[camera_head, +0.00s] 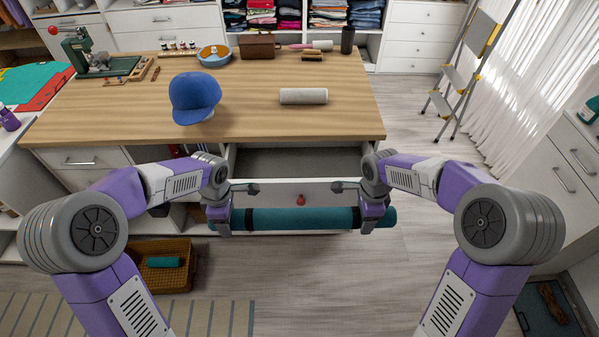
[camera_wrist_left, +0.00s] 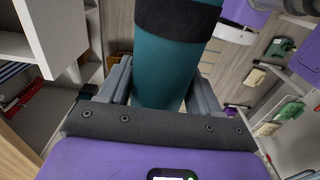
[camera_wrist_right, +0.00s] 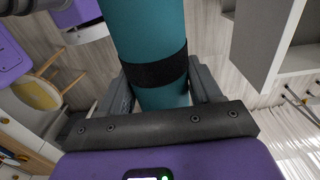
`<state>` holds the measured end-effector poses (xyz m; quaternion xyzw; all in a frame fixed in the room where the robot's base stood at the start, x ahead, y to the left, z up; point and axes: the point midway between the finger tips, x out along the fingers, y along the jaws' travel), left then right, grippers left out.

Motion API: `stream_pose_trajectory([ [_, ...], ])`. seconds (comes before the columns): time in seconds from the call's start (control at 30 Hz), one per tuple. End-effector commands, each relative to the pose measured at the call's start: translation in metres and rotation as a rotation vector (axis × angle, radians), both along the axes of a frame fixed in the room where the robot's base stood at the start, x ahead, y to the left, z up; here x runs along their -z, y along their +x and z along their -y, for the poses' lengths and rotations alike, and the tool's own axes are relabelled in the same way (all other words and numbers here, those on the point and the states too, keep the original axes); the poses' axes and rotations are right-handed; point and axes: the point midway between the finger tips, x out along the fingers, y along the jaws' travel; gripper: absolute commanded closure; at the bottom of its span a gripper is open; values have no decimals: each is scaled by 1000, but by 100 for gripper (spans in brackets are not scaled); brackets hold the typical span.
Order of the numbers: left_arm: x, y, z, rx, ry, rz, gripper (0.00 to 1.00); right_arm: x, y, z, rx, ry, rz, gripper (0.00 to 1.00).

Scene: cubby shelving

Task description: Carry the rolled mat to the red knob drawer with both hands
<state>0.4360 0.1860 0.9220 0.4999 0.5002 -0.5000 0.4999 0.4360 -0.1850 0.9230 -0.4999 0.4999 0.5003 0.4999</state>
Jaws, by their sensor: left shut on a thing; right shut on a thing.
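The rolled mat (camera_head: 290,218) is teal with dark bands near its ends. It lies level across both my grippers, in front of the open drawer (camera_head: 318,190) with the red knob (camera_head: 300,200). My left gripper (camera_head: 223,222) is shut on the mat near its left end; in the left wrist view the mat (camera_wrist_left: 165,72) sits between the fingers. My right gripper (camera_head: 372,217) is shut on it near its right end; in the right wrist view the mat (camera_wrist_right: 150,30) and its dark band lie between the fingers. The drawer's grey inside shows behind its front.
The wooden desktop (camera_head: 250,110) above the drawer holds a blue cap (camera_head: 194,97) and a pale roll (camera_head: 303,96). A brown basket (camera_head: 150,280) with a teal item stands on the floor at left. A stepladder (camera_head: 468,75) stands at right. The floor between my arms looks clear.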

Motion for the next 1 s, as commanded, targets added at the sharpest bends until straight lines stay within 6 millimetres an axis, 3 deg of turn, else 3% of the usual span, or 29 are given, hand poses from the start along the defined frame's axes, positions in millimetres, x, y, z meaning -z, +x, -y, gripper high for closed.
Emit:
stream_pose_trajectory([
  [1.0,10,-5,1,1,0,-2,95,10,-5,0,-1,-1,-1,95],
])
